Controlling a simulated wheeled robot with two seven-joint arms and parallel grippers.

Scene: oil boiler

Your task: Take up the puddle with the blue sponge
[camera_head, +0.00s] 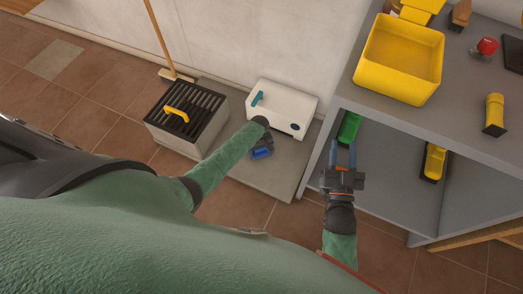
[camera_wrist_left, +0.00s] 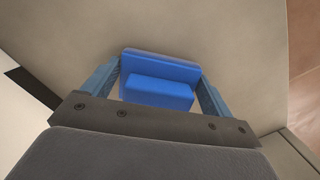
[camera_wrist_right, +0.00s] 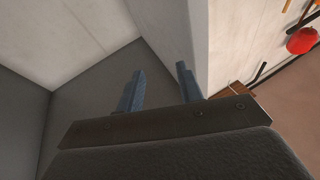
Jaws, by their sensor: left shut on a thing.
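My left gripper (camera_head: 264,147) is shut on the blue sponge (camera_head: 262,154), low over the grey slab in front of the white box. In the left wrist view the blue sponge (camera_wrist_left: 160,80) sits between the two fingers, with a plain grey-beige surface beyond it. I cannot make out a puddle in any view; part of the slab is hidden by my left arm and gripper. My right gripper (camera_head: 343,155) is open and empty, beside the grey shelf unit. Its two fingers also show apart in the right wrist view (camera_wrist_right: 160,88).
The white box (camera_head: 282,107) with a teal handle stands on the grey slab (camera_head: 278,176). A black-topped box (camera_head: 186,117) with a yellow handle stands to the left. The shelf unit (camera_head: 380,112) bears a yellow tub (camera_head: 399,60). Brown tiled floor lies in front.

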